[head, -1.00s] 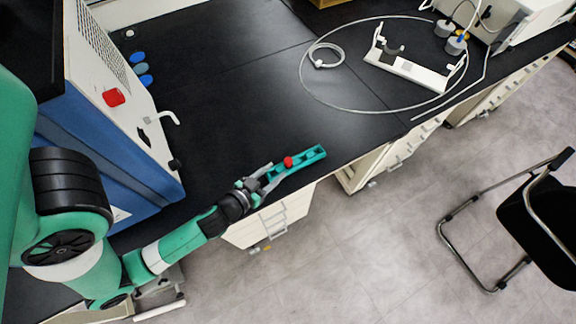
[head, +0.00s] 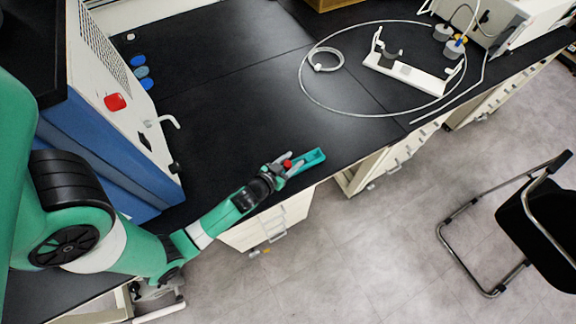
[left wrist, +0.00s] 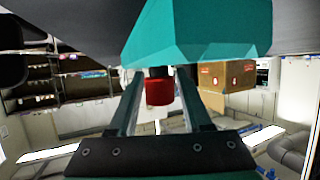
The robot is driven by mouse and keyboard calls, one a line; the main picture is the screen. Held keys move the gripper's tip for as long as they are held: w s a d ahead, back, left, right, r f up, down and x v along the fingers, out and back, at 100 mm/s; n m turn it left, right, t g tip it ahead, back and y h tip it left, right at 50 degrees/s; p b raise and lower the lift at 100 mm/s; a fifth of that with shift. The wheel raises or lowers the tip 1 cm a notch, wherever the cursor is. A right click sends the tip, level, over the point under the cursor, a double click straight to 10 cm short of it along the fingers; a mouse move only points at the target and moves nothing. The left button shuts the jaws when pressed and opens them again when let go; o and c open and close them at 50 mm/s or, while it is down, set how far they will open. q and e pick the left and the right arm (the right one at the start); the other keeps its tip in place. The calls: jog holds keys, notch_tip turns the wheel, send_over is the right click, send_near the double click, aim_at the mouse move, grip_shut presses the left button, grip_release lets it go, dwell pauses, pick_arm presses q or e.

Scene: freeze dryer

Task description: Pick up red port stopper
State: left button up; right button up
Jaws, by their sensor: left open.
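The red port stopper (head: 287,164) sits at the near-left part of a small teal holder (head: 313,159) near the front edge of the black bench. My left gripper (head: 289,163) is open at the holder's left end, with its grey fingers reaching to either side of the stopper. I cannot tell whether a finger touches it. In the left wrist view, the red stopper (left wrist: 159,91) shows as a short red cylinder with a dark top, in the gap between two dark bars. A teal shape covers the top of that view. My right gripper is not in view.
The blue and white freeze dryer (head: 120,110) stands at the left, with a white handle sticking out. A white bracket (head: 410,72) and a looped clear hose (head: 305,85) lie at the back right. The bench middle is clear. A black chair (head: 540,215) stands on the floor.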

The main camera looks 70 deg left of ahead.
pick_arm(q)
jog(key=shift+w+a+f, duration=0.2)
jog(key=shift+w+f, duration=0.05)
jog(key=shift+w, duration=0.1)
grip_shut()
jog(key=shift+r, duration=0.1)
jog(key=shift+r, duration=0.2)
jog(key=r, duration=0.1)
jog(key=r+p, duration=0.2)
jog(key=shift+s+d+r, duration=0.15)
jog(key=shift+d+r, duration=0.05)
jog(key=shift+d, duration=0.05)
jog(key=s+d+r+p, duration=0.4)
jog(key=s+d+r, duration=0.3)
jog(key=d+r, duration=0.2)
jog(key=shift+s+d, duration=0.15)
jog(key=shift+d, duration=1)
